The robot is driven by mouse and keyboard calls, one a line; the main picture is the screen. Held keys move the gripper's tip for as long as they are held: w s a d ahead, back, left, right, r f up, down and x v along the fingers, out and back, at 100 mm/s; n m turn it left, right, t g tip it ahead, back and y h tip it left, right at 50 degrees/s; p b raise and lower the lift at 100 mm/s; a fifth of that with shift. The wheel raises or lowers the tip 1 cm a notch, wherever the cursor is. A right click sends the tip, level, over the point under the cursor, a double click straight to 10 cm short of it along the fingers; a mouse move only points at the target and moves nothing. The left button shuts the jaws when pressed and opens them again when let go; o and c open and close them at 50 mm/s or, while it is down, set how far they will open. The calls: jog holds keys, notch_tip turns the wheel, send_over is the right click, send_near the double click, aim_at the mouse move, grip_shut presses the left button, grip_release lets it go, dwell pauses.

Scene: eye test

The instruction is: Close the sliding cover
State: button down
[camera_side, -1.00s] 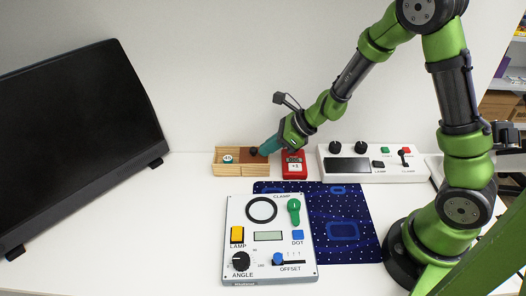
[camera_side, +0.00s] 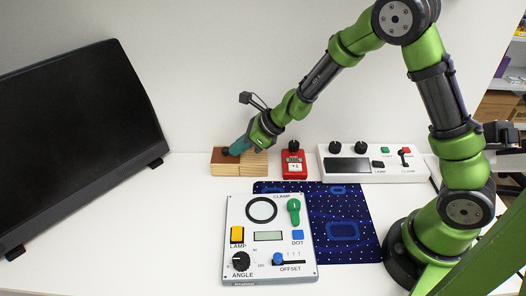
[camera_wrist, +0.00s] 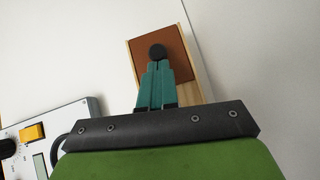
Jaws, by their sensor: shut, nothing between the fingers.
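The wooden box (camera_side: 254,170) stands at the back of the table in the side view. Its brown sliding cover (camera_side: 219,156) lies over the box's left part, and the right part shows light wood. In the wrist view, the cover (camera_wrist: 176,40) fills the far part of the box and carries a dark round knob (camera_wrist: 158,51). My gripper (camera_side: 229,151) is at the cover from the right. In the wrist view, my gripper's teal fingers (camera_wrist: 158,66) are together, with their tips right at the knob. I cannot tell whether they touch it. The box's inside is hidden.
A red device (camera_side: 294,164) stands right of the box, with a white control panel (camera_side: 372,165) beyond it. A grey panel with knobs (camera_side: 270,240) stands in front, partly on a blue mat (camera_side: 350,205). A black monitor (camera_side: 75,140) is at the left.

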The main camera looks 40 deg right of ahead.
jog(key=shift+a, duration=0.15)
jog(key=shift+s+d, duration=0.35)
jog(key=shift+s, duration=0.05)
jog(key=shift+s+d, duration=1.05)
jog(key=shift+s, duration=0.2)
jog(key=s+d+r+n+h, duration=0.3)
jog(key=s+r+n, duration=1.6)
jog(key=s+n, duration=0.3)
jog(key=n, duration=0.2)
jog(key=shift+n, duration=0.3)
